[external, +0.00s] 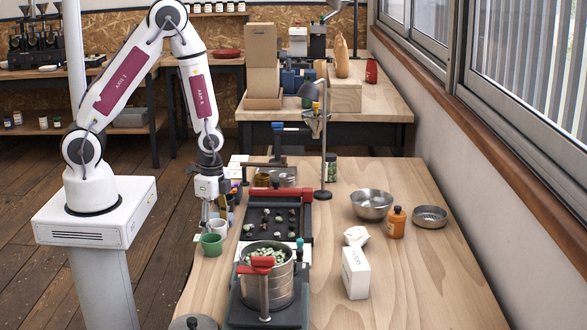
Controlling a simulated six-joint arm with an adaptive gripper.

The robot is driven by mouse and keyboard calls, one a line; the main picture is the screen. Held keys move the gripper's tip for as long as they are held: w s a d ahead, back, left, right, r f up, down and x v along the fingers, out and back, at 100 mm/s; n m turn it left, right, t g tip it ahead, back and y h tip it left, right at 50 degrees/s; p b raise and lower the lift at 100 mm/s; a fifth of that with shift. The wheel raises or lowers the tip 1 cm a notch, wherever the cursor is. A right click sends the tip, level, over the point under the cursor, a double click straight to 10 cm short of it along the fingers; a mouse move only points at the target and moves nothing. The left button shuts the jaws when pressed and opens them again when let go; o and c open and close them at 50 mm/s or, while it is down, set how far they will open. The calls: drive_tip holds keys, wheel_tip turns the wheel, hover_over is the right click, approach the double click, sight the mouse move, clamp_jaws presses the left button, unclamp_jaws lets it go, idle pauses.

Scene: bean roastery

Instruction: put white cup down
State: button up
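A white cup (218,227) is near the left edge of the wooden table, just behind a green cup (211,245). My gripper (210,217) points down at the white cup, with its fingers at or beside the cup's rim. The fingers are small and overlap the cup in this view. I cannot tell whether they grip it, nor whether the cup's base touches the table.
A tray with dark compartments (252,224) and a steel pot of green beans (266,275) stand right of the cups. More small cups (231,197) are close behind my gripper. A lamp pole (323,150) rises behind. Bare tabletop (420,280) lies at right.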

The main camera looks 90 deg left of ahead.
drive_tip(key=shift+r, duration=0.15)
wheel_tip(320, 180, up, 8)
drive_tip(key=shift+s+f, duration=0.2)
drive_tip(key=shift+f, duration=0.05)
idle(0.8)
idle(0.6)
drive_tip(key=s+d+r+n+t, duration=0.1)
drive_tip(key=d+r+n+t, duration=0.3)
drive_tip(key=r, duration=1.2)
drive_tip(key=s+d+r+t, duration=0.1)
drive_tip(key=s+d+r, duration=0.4)
drive_tip(key=s+r, duration=0.3)
wheel_tip(320, 180, up, 2)
drive_tip(key=shift+s+n+t, duration=0.3)
drive_tip(key=shift+s, duration=0.1)
